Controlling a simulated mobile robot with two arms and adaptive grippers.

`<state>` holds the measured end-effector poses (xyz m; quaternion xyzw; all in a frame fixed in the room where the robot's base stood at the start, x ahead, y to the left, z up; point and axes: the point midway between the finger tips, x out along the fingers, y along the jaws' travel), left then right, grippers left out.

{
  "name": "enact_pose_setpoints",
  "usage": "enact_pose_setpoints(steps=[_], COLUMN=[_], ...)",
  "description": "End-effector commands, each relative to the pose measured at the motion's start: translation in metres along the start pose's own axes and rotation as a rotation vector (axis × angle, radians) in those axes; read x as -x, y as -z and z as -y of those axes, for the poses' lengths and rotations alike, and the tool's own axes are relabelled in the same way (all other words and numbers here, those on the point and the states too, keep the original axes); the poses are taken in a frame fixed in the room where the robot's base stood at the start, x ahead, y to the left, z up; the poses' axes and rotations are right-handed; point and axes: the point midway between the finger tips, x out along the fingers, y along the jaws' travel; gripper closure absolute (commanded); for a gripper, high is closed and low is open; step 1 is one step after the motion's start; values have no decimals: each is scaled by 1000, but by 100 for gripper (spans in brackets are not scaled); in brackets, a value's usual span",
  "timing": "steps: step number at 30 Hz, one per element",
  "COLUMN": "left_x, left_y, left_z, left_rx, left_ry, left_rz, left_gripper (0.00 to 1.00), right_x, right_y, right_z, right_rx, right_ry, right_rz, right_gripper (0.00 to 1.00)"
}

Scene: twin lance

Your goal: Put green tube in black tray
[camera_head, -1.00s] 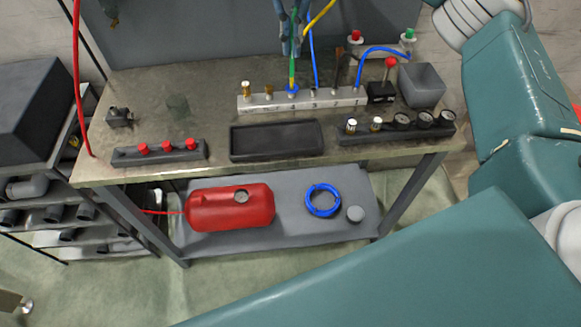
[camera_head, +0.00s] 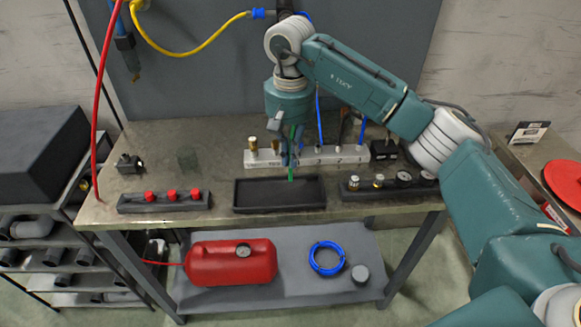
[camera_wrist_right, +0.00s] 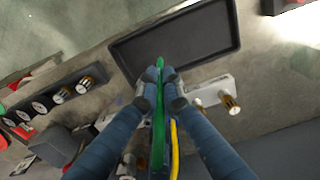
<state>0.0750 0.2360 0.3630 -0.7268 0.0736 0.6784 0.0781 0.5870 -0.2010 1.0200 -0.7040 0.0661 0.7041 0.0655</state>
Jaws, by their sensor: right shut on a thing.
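The black tray (camera_head: 280,207) lies on the workbench near its front edge, in the middle, and looks empty. It also shows at the top of the right wrist view (camera_wrist_right: 212,55). My right gripper (camera_head: 290,160) points down at the tray's back edge and is shut on the green tube (camera_head: 291,172). In the right wrist view the green tube (camera_wrist_right: 158,110) runs between the two fingers (camera_wrist_right: 162,82), and its tip reaches out at the tray's near rim. Whether the tip touches the tray I cannot tell. My left gripper does not show.
A numbered white manifold (camera_head: 345,153) stands just behind the tray. A bar with red knobs (camera_head: 165,200) is left of it, and a gauge block (camera_head: 385,187) is right. A yellow hose (camera_head: 200,48) hangs at the back. A red tank (camera_head: 228,264) sits on the lower shelf.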

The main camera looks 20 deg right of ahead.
Motion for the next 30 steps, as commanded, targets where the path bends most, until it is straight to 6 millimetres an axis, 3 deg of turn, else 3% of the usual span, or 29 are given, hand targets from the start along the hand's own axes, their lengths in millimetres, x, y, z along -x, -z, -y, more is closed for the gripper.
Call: enact_pose_setpoints(steps=[5,10,15,22,25,30], left_x=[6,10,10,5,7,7], left_y=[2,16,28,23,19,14], left_z=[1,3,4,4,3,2], left_rx=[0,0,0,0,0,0], left_ry=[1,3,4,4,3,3], left_rz=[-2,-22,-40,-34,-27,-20], left_gripper=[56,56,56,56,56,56], right_x=[-22,-42,-45,-50,-48,-48], right_y=[-1,-1,0,0,0,0], right_z=[0,0,0,0,0,0], right_rx=[1,0,0,0,0,0], right_ry=[-1,0,1,0,0,0], right_rz=[5,1,-1,0,0,0], right_gripper=[100,100,100,100,77,76])
